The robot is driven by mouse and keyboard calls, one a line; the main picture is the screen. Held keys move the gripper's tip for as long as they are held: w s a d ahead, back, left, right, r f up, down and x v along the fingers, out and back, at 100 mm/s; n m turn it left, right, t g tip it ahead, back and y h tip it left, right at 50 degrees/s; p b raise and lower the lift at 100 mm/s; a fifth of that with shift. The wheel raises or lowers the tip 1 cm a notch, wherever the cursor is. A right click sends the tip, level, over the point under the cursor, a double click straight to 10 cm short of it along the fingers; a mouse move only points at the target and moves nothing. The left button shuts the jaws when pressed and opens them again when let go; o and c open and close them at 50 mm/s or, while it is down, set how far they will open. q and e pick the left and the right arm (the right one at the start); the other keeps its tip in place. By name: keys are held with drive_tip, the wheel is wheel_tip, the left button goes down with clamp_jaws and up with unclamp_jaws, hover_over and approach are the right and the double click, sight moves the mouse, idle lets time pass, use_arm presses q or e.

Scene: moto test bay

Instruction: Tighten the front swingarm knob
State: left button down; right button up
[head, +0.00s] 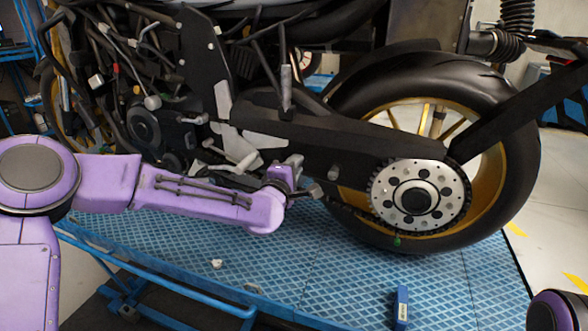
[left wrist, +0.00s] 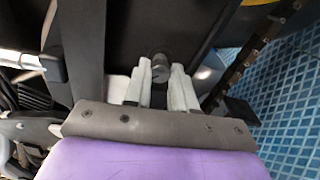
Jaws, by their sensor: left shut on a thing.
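The black swingarm (head: 300,140) of the motorcycle runs from the frame to the rear wheel. My left gripper (head: 304,180) is up against the swingarm's side, below its middle. In the left wrist view my gripper's two pale fingers (left wrist: 158,90) are closed around a dark round knob (left wrist: 160,68), which sticks out between their tips. In the head view the gripper hides this knob. Another small dark knob (head: 333,172) shows on the swingarm just right of the gripper. My right gripper is out of view.
The rear wheel (head: 520,150) and its drilled sprocket disc (head: 385,195) are to the right. A footpeg-like part (head: 235,155) is to the left. The blue lift platform (head: 330,275) lies below, with a small blue object (head: 401,305) near its front edge.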

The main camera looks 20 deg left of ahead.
use_arm(q)
drive_tip(key=shift+m, duration=3.7)
drive_tip(key=c, duration=0.9)
unclamp_jaws()
drive_tip(key=s+b, duration=0.1)
drive_tip(key=s, duration=0.2)
drive_tip(key=s+b, duration=0.1)
drive_tip(key=s, duration=0.3)
drive_tip(key=s+b, duration=0.1)
drive_tip(key=s, duration=0.2)
drive_tip(key=shift+s+a, duration=0.25)
drive_tip(key=shift+s, duration=0.05)
